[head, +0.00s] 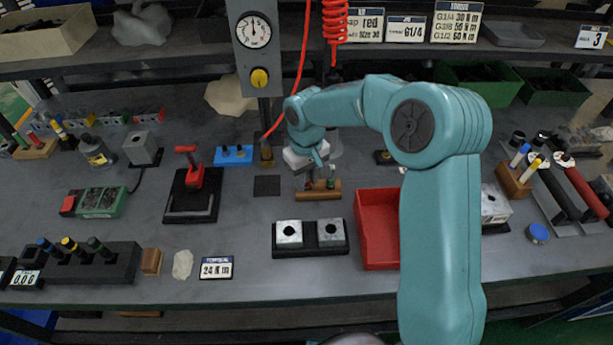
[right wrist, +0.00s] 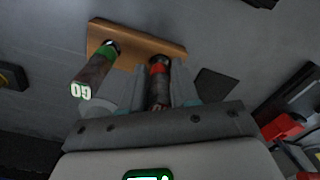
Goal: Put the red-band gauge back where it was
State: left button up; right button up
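The red-band gauge (right wrist: 158,80) stands between the two fingers of my right gripper (right wrist: 160,88) in the right wrist view. The fingers look closed against its sides. Its far end meets the wooden block (right wrist: 132,42), and I cannot tell how deep it sits. A green-band gauge (right wrist: 97,70), marked GO on its end, stands in the same block beside it. In the head view my right gripper (head: 318,177) is low over the wooden block (head: 322,195), partly hiding the gauges. My left gripper is not in view.
A black base with two metal blocks (head: 310,252) lies in front of the wooden block, and a red tray (head: 378,258) to its right. A dark square pad (head: 267,186) and a blue block (head: 233,156) lie to the left. A red coiled hose (head: 335,25) hangs above.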

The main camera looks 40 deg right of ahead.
jog(key=shift+o, duration=0.5)
jog(key=shift+r, duration=0.2)
notch_tip(320, 180, up, 12)
jog(key=shift+r+p, duration=0.1)
jog(key=shift+p, duration=0.45)
